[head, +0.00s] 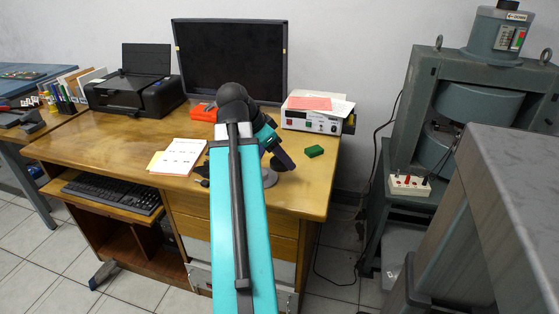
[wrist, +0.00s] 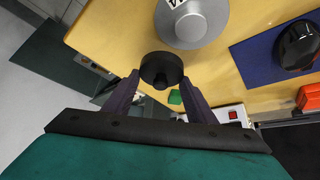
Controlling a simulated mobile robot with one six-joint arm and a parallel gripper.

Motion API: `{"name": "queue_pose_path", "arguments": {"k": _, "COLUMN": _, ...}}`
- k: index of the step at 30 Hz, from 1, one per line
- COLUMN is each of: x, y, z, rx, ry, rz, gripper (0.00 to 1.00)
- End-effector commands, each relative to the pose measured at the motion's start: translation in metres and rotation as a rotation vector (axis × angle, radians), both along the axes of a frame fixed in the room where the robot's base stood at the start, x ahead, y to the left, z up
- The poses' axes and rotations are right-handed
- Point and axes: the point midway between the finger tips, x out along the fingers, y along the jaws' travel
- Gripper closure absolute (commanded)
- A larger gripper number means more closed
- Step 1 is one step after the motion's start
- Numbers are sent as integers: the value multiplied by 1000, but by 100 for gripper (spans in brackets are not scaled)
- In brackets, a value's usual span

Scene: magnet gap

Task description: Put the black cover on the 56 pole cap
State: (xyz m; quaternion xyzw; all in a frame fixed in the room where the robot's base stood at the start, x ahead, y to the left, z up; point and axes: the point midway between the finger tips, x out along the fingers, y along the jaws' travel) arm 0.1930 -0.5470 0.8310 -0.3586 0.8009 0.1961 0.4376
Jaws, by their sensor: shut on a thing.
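My gripper (wrist: 161,80) has its two dark fingers closed on the sides of a round black cover (wrist: 161,69) in the wrist view. In the head view my gripper (head: 284,160) is over the right part of the wooden desk, and the cover cannot be made out there. A grey round pole cap (wrist: 190,28) with a white label lies on the desk just beyond the cover in the wrist view. The label is cut off and its number cannot be read. In the head view the cap (head: 270,178) shows partly behind my arm. Whether cover and cap touch is unclear.
A green block (head: 314,151) lies on the desk right of my gripper. A white instrument box (head: 312,122), a monitor (head: 230,60) and a printer (head: 135,85) stand at the back. Papers (head: 178,157) lie to the left. A large magnet (head: 470,110) stands right of the desk.

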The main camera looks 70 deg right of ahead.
Motion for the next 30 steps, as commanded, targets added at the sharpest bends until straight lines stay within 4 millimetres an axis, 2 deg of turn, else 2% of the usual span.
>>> {"name": "queue_pose_path", "arguments": {"k": 12, "x": 1, "y": 0, "z": 0, "rx": 0, "ry": 0, "rz": 1, "gripper": 70}}
{"name": "queue_pose_path", "arguments": {"k": 17, "x": 11, "y": 1, "z": 1, "rx": 0, "ry": 0, "rz": 29, "gripper": 70}}
{"name": "queue_pose_path", "arguments": {"k": 23, "x": 50, "y": 7, "z": 2, "rx": -1, "ry": -1, "rz": 129, "gripper": 70}}
{"name": "queue_pose_path", "arguments": {"k": 30, "x": 119, "y": 25, "z": 6, "rx": -2, "ry": 0, "rz": 315, "gripper": 70}}
